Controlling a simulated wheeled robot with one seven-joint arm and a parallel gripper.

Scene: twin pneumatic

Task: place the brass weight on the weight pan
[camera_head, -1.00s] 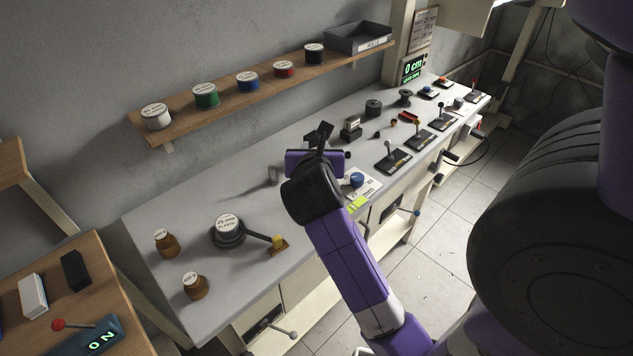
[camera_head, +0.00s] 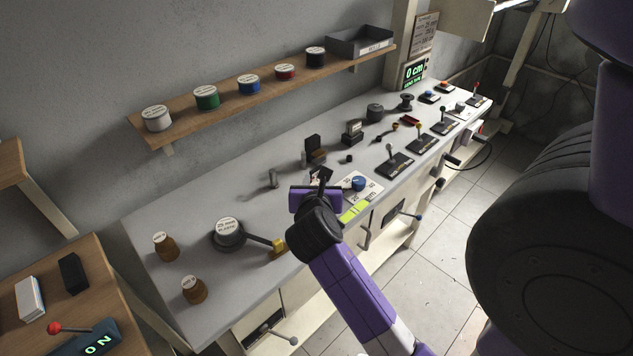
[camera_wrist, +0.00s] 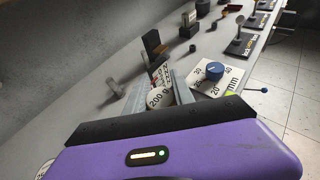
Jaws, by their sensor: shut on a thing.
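My gripper (camera_head: 322,182) is over the bench near its front edge, beside the blue-knob dial card. In the wrist view, its grey jaws (camera_wrist: 166,88) are shut on a weight (camera_wrist: 159,98) with a round pale top marked "200 g"; its sides are mostly hidden. In the head view the arm hides this weight. Two brown, brass-like weights with white tops, one (camera_head: 165,246) behind the other (camera_head: 193,290), stand at the bench's left end. I cannot identify the weight pan with certainty.
A black "25 mm" elastic spool (camera_head: 229,234) lies left of my gripper, its strip reaching a yellow block (camera_head: 278,247). A dark upright block (camera_head: 314,147) stands behind my gripper, and a small grey post (camera_head: 273,178) behind left. The dial card (camera_head: 370,188) is right. Levers line the right front.

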